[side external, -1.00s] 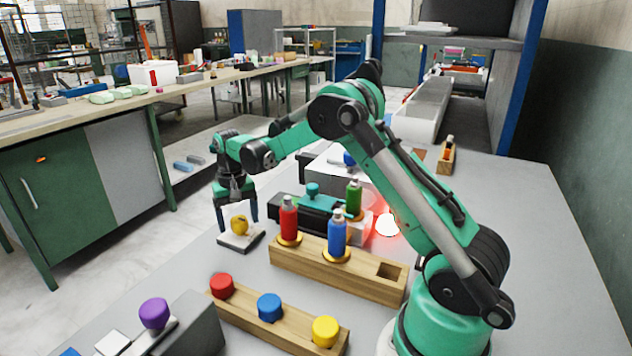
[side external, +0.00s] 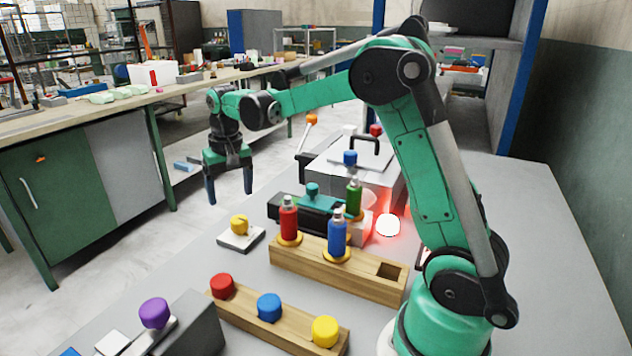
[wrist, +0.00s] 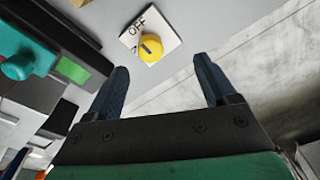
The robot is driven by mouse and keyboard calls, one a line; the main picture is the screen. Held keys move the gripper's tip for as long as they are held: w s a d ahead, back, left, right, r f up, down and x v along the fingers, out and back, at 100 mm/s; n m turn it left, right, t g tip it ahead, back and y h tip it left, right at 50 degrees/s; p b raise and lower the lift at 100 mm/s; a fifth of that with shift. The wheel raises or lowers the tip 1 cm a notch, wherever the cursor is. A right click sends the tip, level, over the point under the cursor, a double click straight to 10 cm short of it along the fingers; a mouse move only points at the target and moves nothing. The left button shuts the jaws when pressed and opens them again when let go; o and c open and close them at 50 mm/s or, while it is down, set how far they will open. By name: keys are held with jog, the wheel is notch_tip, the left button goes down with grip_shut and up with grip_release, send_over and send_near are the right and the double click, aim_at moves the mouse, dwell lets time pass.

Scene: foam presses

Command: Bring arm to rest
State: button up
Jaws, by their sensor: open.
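My gripper (side external: 229,190) is open and empty, fingers pointing down, in the air above and to the left of the yellow knob in the side view. In the wrist view its two dark fingers (wrist: 161,90) stand wide apart with nothing between them. The yellow knob (side external: 239,224) sits on a white plate (side external: 252,240) on the bench. In the wrist view the yellow knob (wrist: 150,48) lies beyond the fingertips, and its plate (wrist: 133,36) reads "OFF".
A wooden block (side external: 300,269) holds red (side external: 288,217) and blue (side external: 337,237) bottles. A green bottle (side external: 354,198) stands behind by a glowing red light (side external: 388,226). A front wooden rack (side external: 250,317) has red, blue and yellow caps. The grey bench (side external: 520,240) is clear at right.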

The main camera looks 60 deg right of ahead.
jog(key=s+a+r+n+t, duration=0.2)
jog(key=s+a+n+t, duration=0.3)
jog(key=s+a, duration=0.5)
jog(key=s+t, duration=0.1)
jog(key=s, duration=0.2)
jog(key=shift+s+a+n, duration=0.15)
jog(key=shift+s+n, duration=0.2)
jog(key=shift+n, duration=0.05)
